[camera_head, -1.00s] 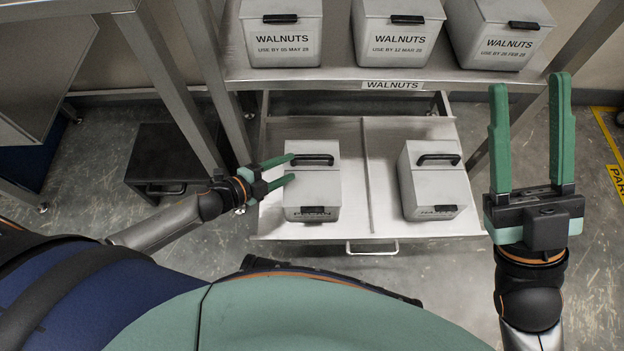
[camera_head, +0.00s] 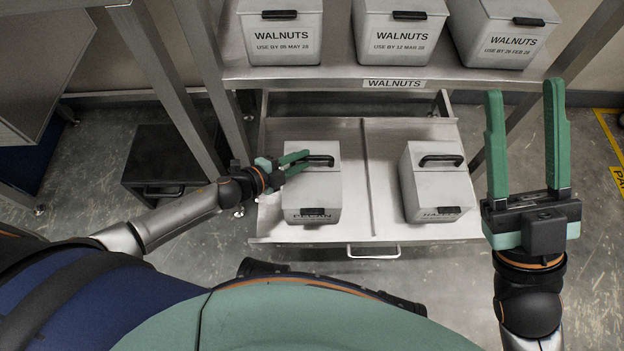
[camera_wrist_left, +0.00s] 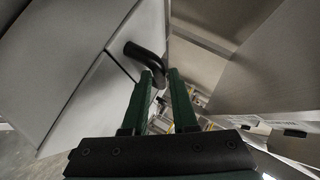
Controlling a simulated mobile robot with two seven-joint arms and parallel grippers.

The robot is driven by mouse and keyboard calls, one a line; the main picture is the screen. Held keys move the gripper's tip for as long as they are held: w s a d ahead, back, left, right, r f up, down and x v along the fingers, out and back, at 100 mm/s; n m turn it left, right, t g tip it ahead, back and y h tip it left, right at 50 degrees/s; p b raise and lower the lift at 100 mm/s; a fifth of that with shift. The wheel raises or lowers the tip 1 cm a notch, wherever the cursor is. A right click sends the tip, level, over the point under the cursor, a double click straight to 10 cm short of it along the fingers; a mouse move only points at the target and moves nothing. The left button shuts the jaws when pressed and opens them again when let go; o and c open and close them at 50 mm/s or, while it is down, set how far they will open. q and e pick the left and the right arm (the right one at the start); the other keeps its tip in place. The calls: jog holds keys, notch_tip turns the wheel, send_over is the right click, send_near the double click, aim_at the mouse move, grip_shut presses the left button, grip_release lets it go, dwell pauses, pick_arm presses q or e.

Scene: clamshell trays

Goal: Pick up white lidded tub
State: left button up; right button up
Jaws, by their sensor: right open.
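Pale, white-grey lidded tubs with black handles show in the head view. One tub (camera_head: 312,190) stands in the left half of the open drawer, its handle (camera_head: 320,160) on top. Another tub (camera_head: 437,185) stands in the right half. My left gripper (camera_head: 306,161) is at the left end of the left tub's handle, its fingers apart. In the left wrist view the curved black handle (camera_wrist_left: 145,58) reaches between the fingertips (camera_wrist_left: 160,76); firm contact cannot be told. My right gripper (camera_head: 522,95) is open and empty, right of the drawer.
The drawer (camera_head: 375,232) has a middle divider and a front pull. Above it a steel shelf (camera_head: 340,76) labelled WALNUTS bears a row of three tubs (camera_head: 402,35). A steel leg (camera_head: 172,85) stands left of the drawer. A dark box (camera_head: 160,155) stands on the floor.

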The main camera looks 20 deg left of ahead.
pick_arm(q)
grip_shut()
dwell(0.8)
jog(key=shift+w+r, duration=0.1)
jog(key=shift+r, duration=0.1)
